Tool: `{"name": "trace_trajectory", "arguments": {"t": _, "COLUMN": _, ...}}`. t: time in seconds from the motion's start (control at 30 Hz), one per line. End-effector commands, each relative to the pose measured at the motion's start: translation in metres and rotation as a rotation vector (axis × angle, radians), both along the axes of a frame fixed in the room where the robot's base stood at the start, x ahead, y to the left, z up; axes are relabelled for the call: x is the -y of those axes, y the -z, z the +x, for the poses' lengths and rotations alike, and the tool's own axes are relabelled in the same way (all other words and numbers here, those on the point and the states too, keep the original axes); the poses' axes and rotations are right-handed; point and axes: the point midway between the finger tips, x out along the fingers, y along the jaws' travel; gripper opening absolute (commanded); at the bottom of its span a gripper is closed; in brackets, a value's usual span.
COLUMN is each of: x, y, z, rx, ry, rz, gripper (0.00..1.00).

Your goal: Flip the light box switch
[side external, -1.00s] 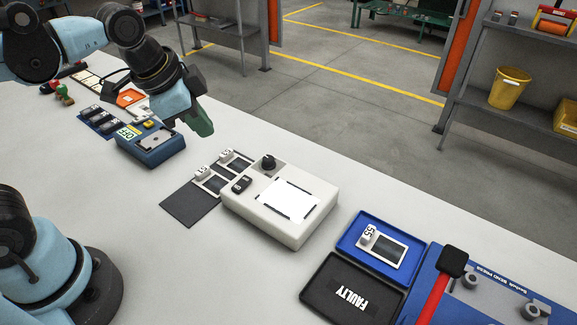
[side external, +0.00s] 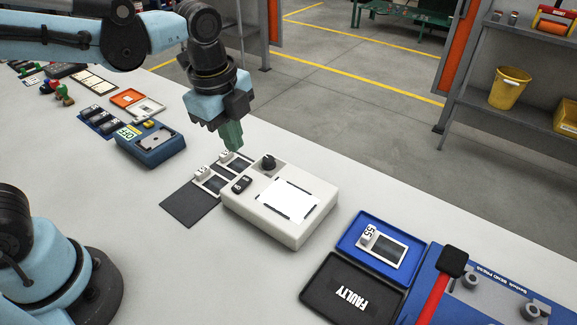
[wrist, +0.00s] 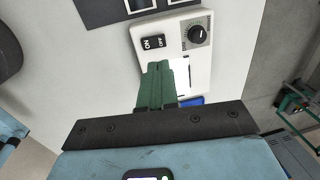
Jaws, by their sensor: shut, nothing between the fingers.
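The light box (side external: 268,222) is a white box on the table with a bright white panel (side external: 288,198) on top. Its black rocker switch (side external: 241,185) is at the left of the top face, and a black knob (side external: 268,163) is at the back corner. In the wrist view the switch (wrist: 153,43) reads ON and OFF, beside the knob (wrist: 197,34). My gripper (side external: 232,140) has green fingers, shut and empty, above the table behind the light box, apart from the switch. In the wrist view the fingers (wrist: 157,70) hide part of the panel.
A dark mat (side external: 188,205) with framed film pieces lies left of the light box. A blue tray (side external: 355,241) and a black FAULTY tray (side external: 335,301) lie to its right, near a red-handled press (side external: 437,290). A blue device (side external: 150,148) stands further left.

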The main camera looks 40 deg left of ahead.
Motion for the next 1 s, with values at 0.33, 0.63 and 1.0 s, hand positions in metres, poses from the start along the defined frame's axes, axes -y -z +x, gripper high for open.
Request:
{"name": "trace_trajectory", "arguments": {"t": 0.33, "x": 0.000, "y": 0.048, "z": 0.007, "rx": 0.000, "ry": -0.001, "rz": 0.000, "gripper": 0.00}}
{"name": "trace_trajectory", "arguments": {"t": 0.63, "x": 0.000, "y": 0.079, "z": 0.012, "rx": 0.001, "ry": -0.002, "rz": 0.000, "gripper": 0.00}}
{"name": "trace_trajectory", "arguments": {"t": 1.0, "x": 0.000, "y": 0.087, "z": 0.012, "rx": 0.001, "ry": -0.001, "rz": 0.000, "gripper": 0.00}}
